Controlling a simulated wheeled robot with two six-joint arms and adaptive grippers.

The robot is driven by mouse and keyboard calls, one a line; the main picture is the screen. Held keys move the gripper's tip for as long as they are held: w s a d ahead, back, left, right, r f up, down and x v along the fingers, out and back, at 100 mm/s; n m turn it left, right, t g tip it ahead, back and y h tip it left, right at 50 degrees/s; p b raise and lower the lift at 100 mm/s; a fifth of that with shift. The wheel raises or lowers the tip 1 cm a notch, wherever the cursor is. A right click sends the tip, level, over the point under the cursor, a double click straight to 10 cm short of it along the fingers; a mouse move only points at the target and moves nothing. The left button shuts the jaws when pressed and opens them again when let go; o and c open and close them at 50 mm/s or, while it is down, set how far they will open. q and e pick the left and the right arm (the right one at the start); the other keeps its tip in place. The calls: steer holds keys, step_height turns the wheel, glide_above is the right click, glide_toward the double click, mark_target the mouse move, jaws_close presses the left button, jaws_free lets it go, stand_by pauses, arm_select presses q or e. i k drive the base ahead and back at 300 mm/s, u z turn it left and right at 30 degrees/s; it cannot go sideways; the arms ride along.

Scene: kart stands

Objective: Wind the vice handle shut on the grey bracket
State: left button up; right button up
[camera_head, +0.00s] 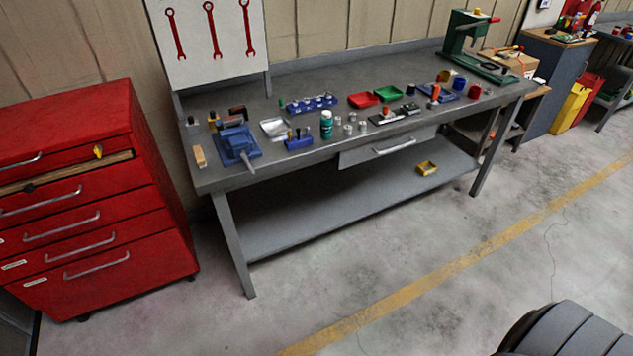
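A blue vice (234,140) stands at the left front of the grey workbench (330,75). A grey bar (248,163), which looks like its handle, sticks out towards the bench's front edge. I cannot make out a grey bracket for certain, nor whether anything is between the jaws; the vice is small at this distance. Neither of my grippers is in view.
A silvery tray (274,127) and a blue rack (312,104) are right of the vice. A wooden block (199,156) lies left of it. A red tool cabinet (90,190) stands left of the bench.

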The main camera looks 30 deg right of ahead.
mark_target(244, 157)
steer(key=z, duration=0.05)
steer(key=k, duration=0.45)
steer(key=z, duration=1.75)
steer(key=i, duration=1.45)
steer(key=u, duration=0.5)
